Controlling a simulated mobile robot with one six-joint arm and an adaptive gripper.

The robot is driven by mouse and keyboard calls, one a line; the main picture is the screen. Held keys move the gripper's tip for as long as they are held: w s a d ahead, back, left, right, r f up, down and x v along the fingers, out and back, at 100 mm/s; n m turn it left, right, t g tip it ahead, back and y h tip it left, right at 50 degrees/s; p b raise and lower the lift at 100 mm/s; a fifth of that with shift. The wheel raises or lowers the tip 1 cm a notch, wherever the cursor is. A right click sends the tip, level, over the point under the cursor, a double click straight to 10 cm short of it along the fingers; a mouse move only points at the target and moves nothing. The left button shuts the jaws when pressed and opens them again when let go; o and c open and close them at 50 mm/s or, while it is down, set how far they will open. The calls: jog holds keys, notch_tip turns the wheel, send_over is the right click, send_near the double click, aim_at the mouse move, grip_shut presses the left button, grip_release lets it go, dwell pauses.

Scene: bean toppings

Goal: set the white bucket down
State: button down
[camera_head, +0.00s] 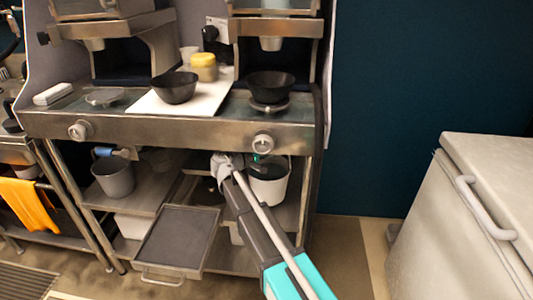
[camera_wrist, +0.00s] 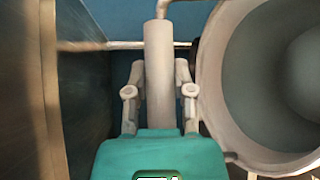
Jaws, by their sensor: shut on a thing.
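The white bucket (camera_head: 268,188) is at the right end of the open lower shelf area, under the counter. In the wrist view its pale round rim (camera_wrist: 208,75) fills the right side, and the inside shows grey. My gripper (camera_head: 226,166) is just left of the bucket. In the wrist view my gripper (camera_wrist: 159,95) is shut on the bucket's pale cylindrical handle grip (camera_wrist: 158,60), with a finger on each side. The bucket looks roughly upright. I cannot tell whether its bottom touches the shelf; my arm hides part of that area.
A grey bucket (camera_head: 115,179) stands on the shelf at left. A dark tray (camera_head: 178,238) sticks out in front, left of my arm. The counter edge (camera_head: 170,128) runs above, with black bowls on top. A pale chest (camera_head: 455,220) stands at right.

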jog(key=shift+f, duration=0.1)
jog(key=shift+f+b, duration=1.6)
jog(key=shift+b, duration=0.15)
jog(key=shift+c, duration=2.4)
grip_release()
jog(key=shift+s, duration=0.1)
jog(key=p+v, duration=0.1)
jog(key=v, duration=1.1)
jog(key=shift+p, duration=0.35)
